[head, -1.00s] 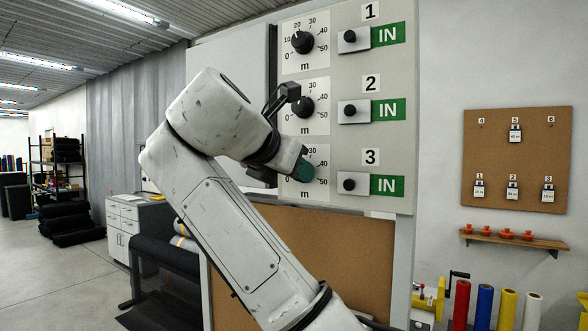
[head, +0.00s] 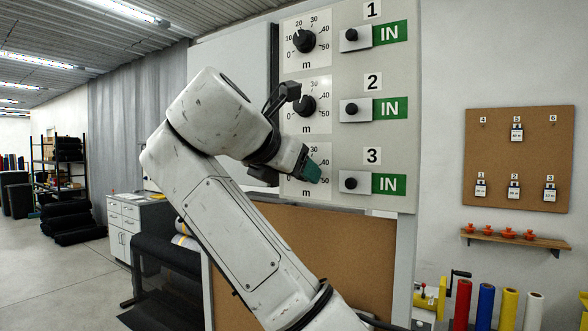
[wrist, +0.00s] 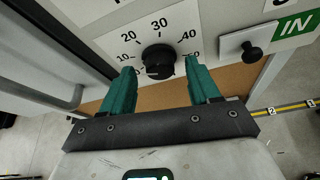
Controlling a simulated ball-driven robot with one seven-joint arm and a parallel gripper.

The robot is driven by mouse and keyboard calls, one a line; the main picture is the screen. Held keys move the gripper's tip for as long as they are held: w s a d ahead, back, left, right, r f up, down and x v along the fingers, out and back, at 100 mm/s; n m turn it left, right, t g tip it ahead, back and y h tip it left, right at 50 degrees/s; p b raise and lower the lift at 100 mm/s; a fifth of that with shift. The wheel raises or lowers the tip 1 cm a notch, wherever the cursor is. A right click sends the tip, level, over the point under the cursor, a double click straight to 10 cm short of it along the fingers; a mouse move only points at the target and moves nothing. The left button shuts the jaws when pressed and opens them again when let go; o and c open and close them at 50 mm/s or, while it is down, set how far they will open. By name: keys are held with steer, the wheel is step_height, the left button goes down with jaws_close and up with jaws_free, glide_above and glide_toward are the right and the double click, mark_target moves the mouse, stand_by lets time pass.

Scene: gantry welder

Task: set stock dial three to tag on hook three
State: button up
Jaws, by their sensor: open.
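Stock dial three is a black round knob (wrist: 158,62) on a white scale plate, low on the grey panel. In the wrist view it sits between my gripper's fingertips and beyond them, with 20, 30, 40 and 50 readable around it. I cannot tell clearly where its pointer stands. My gripper (wrist: 162,72) has teal fingers, open on either side of the dial, with no clear contact. In the head view my gripper (head: 312,171) hides dial three. The tag on hook three (head: 550,195) hangs at the lower right of the cork board; its number is too small to read.
Dials one (head: 304,41) and two (head: 304,104) are above on the panel (head: 405,140). A slider knob with a green IN sign (head: 388,184) is right of dial three. Other tags hang on the cork board (head: 535,150). A brown board (head: 330,250) is below the panel.

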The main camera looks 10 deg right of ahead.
steer(key=b+v, duration=0.4)
steer(key=v, duration=0.6)
steer(key=shift+s+a, duration=0.25)
steer(key=shift+s, duration=0.05)
steer(key=shift+r, duration=0.15)
